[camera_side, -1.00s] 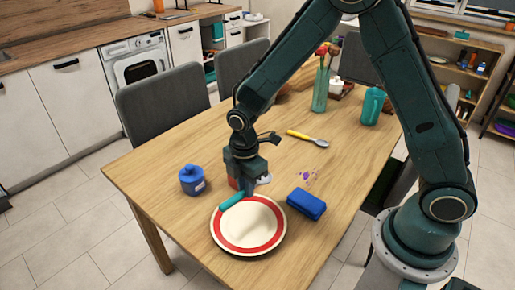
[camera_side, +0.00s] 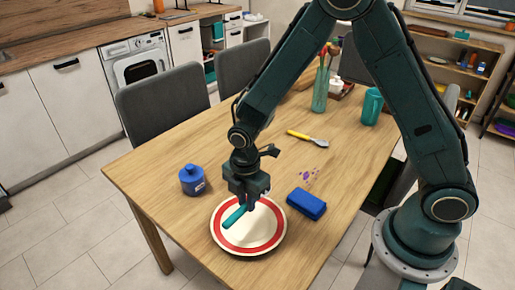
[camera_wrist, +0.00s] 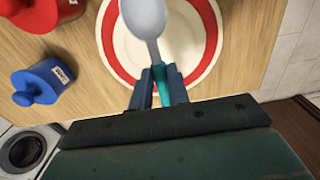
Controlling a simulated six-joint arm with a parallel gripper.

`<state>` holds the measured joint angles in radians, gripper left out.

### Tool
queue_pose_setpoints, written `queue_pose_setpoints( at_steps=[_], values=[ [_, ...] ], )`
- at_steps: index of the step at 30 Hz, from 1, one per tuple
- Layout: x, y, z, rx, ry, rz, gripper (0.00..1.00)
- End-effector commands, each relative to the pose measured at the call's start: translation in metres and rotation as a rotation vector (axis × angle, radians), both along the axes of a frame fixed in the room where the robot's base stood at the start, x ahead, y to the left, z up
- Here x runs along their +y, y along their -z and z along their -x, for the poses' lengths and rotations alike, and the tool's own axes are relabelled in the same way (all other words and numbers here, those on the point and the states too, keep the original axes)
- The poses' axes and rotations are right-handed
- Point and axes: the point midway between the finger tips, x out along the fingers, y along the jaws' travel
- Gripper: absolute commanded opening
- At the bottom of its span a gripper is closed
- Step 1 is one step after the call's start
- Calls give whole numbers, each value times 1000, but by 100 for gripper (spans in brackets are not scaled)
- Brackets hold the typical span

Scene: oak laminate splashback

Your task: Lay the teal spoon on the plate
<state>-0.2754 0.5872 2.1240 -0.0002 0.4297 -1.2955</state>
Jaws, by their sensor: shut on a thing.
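The teal spoon (camera_side: 236,215) is held by my gripper (camera_side: 250,202), which is shut on its teal handle. In the wrist view the spoon's grey bowl (camera_wrist: 143,17) extends beyond the fingers (camera_wrist: 157,88). The plate (camera_side: 250,244), cream with a red ring, lies on the table below the spoon and also shows in the wrist view (camera_wrist: 206,40). The spoon is over the plate in both views. I cannot tell whether it touches the plate. In the side view the gripper hides the spoon's bowl end.
A blue jar (camera_side: 192,180) stands left of the plate, and a blue block-shaped item (camera_side: 306,203) lies to its right. A red jar (camera_wrist: 38,12) shows in the wrist view. A yellow-handled spoon (camera_side: 308,137), a glass vase (camera_side: 320,92) and a teal pitcher (camera_side: 372,106) are farther back.

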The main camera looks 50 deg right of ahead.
Motion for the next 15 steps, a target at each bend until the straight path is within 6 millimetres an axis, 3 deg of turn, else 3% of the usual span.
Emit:
queue_pose_setpoints(
  at_steps=[15],
  values=[
    [0,30,1,3,0,1,0]
  ],
)
